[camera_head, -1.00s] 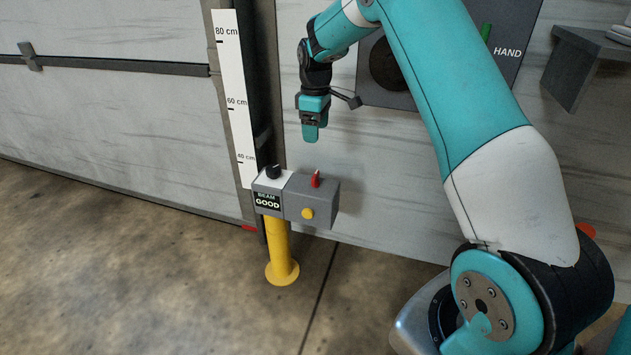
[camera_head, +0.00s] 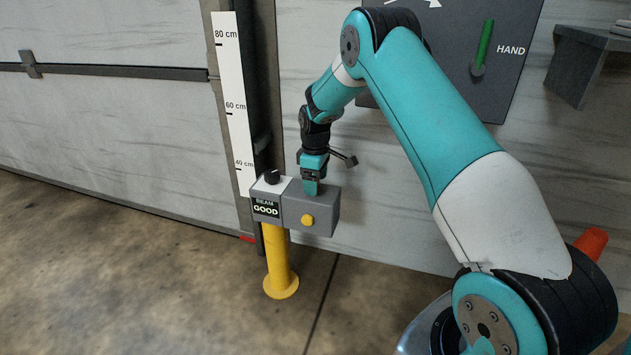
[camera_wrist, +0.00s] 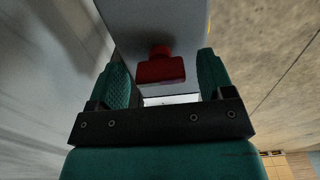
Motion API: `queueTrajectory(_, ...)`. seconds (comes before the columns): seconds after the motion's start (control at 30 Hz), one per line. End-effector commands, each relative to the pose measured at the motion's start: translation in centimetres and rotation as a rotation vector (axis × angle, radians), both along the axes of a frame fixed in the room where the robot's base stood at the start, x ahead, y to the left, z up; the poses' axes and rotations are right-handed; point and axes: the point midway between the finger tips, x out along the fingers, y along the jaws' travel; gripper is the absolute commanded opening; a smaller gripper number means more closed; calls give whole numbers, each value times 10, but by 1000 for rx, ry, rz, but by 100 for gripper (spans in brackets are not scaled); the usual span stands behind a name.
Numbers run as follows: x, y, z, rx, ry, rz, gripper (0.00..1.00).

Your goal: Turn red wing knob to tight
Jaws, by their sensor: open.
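The red wing knob (camera_wrist: 161,70) stands on top of the grey box (camera_head: 322,215). In the wrist view it lies between the two teal fingers of my gripper (camera_wrist: 161,82), with a gap on each side. My gripper (camera_head: 311,187) is open and points down at the box top in the head view, where it hides the knob. I cannot tell whether any finger touches the box.
A black knob (camera_head: 271,177) sits on the box's white left part, and a yellow button (camera_head: 307,220) on its front. A yellow post (camera_head: 279,262) carries the box. A height scale (camera_head: 233,105) and a wall panel with a green lever (camera_head: 484,45) stand behind.

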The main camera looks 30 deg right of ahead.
Motion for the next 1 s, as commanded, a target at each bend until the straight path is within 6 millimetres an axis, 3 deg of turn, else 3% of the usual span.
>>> queueTrajectory(0.1,0,0,0,0,0,0,74)
queueTrajectory(0.3,0,0,1,0,0,0,28)
queueTrajectory(0.33,0,0,1,0,0,0,25)
queueTrajectory(0.67,0,0,3,0,0,-39,25)
queueTrajectory(1.0,0,0,6,-1,1,-261,25)
